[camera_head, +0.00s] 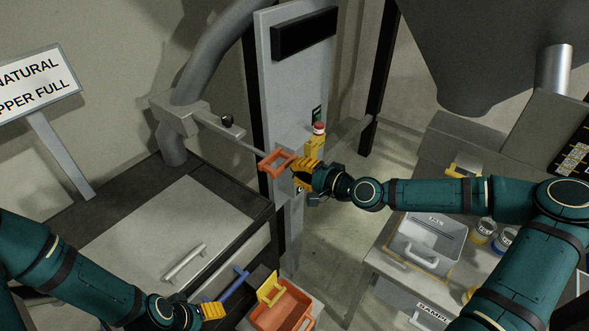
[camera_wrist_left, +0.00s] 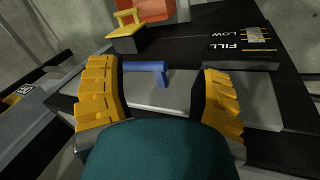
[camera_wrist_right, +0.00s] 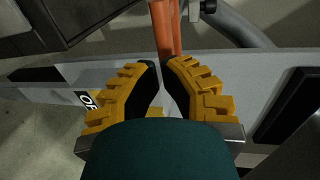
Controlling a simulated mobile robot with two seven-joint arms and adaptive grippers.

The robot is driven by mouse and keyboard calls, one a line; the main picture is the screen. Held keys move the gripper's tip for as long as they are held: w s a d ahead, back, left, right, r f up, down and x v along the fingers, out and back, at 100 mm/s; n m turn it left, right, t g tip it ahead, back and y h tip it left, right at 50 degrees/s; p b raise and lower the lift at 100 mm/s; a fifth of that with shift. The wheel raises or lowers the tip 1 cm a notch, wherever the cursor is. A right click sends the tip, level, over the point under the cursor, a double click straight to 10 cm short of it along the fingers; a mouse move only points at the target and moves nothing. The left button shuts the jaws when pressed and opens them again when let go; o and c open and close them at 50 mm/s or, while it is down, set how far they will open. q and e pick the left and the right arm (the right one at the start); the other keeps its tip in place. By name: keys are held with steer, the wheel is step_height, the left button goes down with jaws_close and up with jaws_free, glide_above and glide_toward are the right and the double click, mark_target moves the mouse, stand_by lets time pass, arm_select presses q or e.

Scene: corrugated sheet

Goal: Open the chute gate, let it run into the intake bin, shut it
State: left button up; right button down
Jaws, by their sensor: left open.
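An orange square loop handle (camera_head: 277,163) sits at the end of a thin rod in front of the tall grey panel (camera_head: 292,95). My right gripper (camera_head: 298,170) is at the loop's right side. In the right wrist view its fingers (camera_wrist_right: 163,68) are nearly together at the orange bar (camera_wrist_right: 165,28) and appear shut on it. My left gripper (camera_head: 212,310) is open and empty; in the left wrist view its fingers (camera_wrist_left: 165,85) are spread either side of a blue handle (camera_wrist_left: 147,68). That handle (camera_head: 235,284) is apart from the fingertips. I cannot tell which container is the intake bin.
An orange bin (camera_head: 262,318) with a yellow handle (camera_head: 270,288) beside it stands at the lower middle. A grey cabinet (camera_head: 150,225) fills the left. A grey tray (camera_head: 425,243) and jars (camera_head: 485,230) stand on the right table. A dark grey hopper (camera_head: 480,60) hangs above.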

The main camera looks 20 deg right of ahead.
mark_target(274, 158)
steer(key=shift+x, duration=0.8)
steer(key=shift+w, duration=0.1)
steer(key=x, duration=0.2)
steer(key=r+b+x, duration=0.1)
steer(key=x, duration=0.2)
steer(key=b+x, duration=0.1)
steer(key=x, duration=0.1)
steer(key=shift+w+a+r, duration=0.1)
steer(key=shift+w+a, duration=0.25)
steer(key=shift+w, duration=0.05)
steer(key=shift+d, duration=0.1)
steer(key=shift+s+r, duration=0.1)
